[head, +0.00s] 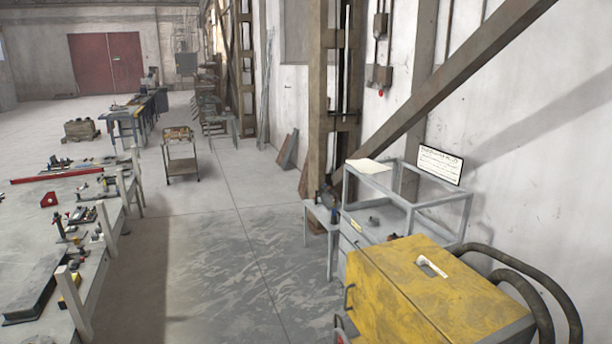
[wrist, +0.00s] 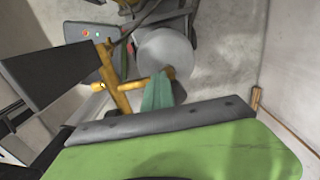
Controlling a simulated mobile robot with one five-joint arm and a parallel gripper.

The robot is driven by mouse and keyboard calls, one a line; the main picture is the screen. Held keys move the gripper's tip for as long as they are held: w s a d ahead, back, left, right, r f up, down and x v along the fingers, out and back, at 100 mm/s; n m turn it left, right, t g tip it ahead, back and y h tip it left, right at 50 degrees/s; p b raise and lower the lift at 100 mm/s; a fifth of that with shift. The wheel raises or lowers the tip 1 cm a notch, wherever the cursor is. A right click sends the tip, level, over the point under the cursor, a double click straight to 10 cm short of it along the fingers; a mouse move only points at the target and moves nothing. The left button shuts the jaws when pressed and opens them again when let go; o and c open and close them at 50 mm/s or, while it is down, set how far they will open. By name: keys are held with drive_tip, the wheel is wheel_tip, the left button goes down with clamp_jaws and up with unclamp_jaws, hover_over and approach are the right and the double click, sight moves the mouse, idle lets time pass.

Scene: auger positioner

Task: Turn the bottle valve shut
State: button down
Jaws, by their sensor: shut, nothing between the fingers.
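I cannot make out a bottle valve in either view. In the wrist view a narrow teal-green upright piece (wrist: 157,94) stands below a pale grey round disc (wrist: 164,52); I cannot tell whether either belongs to a bottle. A yellow frame (wrist: 121,98) stands to their left and has a crossbar near the teal piece. A large green body (wrist: 190,153) with a bolted dark grey strip (wrist: 160,120) fills the near foreground and hides what lies behind it. I see no gripper fingers that I can identify in either view.
A yellow box (head: 420,290) with thick dark hoses (head: 530,290) stands close at the right, beside a grey metal shelf unit (head: 400,190). Workbenches with tools line the left. A small cart (head: 182,158) stands farther back. The floor (head: 215,240) between is clear.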

drive_tip(key=shift+w+d, duration=0.1)
drive_tip(key=shift+d, duration=0.15)
drive_tip(key=shift+w+d, duration=0.15)
drive_tip(key=shift+d, duration=0.35)
drive_tip(key=shift+w+d, duration=0.15)
drive_tip(key=shift+d, duration=0.35)
drive_tip(key=shift+w+d, duration=0.1)
wheel_tip(320, 180, up, 6)
drive_tip(key=p, duration=0.6)
drive_tip(key=shift+w, duration=0.3)
